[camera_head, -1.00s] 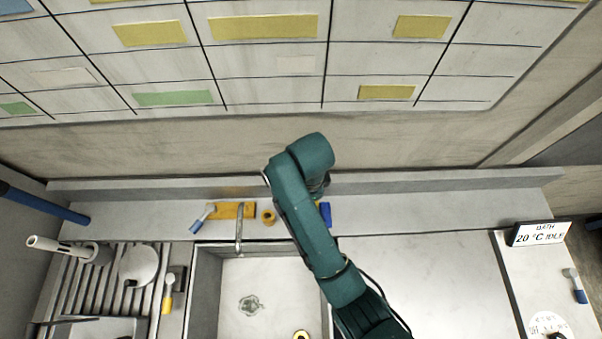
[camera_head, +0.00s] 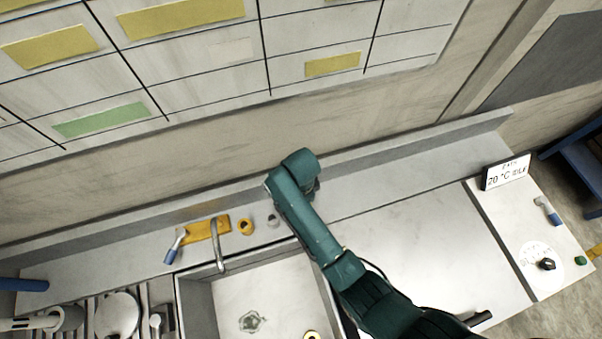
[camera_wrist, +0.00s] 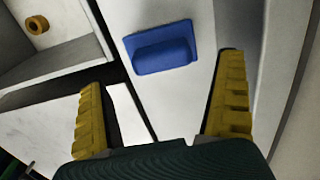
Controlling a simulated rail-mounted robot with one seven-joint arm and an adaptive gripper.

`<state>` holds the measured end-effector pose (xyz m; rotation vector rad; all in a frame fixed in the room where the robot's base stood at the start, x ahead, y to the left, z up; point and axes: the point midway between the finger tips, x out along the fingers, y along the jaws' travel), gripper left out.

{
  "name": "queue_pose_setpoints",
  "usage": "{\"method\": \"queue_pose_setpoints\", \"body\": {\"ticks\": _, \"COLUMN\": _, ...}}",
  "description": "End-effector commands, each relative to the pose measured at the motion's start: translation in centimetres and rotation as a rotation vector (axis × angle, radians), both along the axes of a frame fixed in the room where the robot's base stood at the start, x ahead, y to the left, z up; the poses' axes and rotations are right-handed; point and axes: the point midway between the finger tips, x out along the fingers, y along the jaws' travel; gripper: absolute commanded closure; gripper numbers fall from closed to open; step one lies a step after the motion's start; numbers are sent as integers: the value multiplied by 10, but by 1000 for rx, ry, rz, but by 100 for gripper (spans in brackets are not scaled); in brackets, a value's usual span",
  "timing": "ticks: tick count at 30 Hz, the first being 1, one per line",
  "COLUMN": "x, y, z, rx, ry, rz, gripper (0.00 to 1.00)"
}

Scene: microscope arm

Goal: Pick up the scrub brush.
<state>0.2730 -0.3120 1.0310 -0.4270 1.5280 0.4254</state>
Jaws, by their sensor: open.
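A blue piece with a flat rectangular base and a raised block on top lies on the pale counter in the wrist view; it looks like the scrub brush (camera_wrist: 162,50). My gripper (camera_wrist: 160,74) is open and empty, with its yellow fingers spread to either side of the blue piece in the picture. The blue piece shows beyond the fingers, apart from them. In the head view my arm hides the blue piece and my fingers.
The sink (camera_head: 200,305) is left of my arm, with a curved tap (camera_head: 219,245) at its back edge. A yellow ring (camera_head: 246,227) and a blue-handled tool (camera_head: 174,246) are near the tap. Counter right of my arm (camera_head: 430,230) is mostly clear, up to a temperature display (camera_head: 506,172).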

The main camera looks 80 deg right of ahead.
Motion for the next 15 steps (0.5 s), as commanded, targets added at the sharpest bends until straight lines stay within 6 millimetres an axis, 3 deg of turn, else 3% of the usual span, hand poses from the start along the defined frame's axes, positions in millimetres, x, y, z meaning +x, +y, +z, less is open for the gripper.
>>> {"method": "queue_pose_setpoints", "body": {"ticks": 6, "x": 1, "y": -1, "z": -36, "rx": 2, "ry": 2, "rz": 0, "gripper": 0}}
{"method": "queue_pose_setpoints", "body": {"ticks": 14, "x": 2, "y": -1, "z": -40, "rx": 1, "ry": 1, "rz": 0, "gripper": 0}}
{"method": "queue_pose_setpoints", "body": {"ticks": 15, "x": 2, "y": -1, "z": -40, "rx": 1, "ry": 1, "rz": 0, "gripper": 8}}
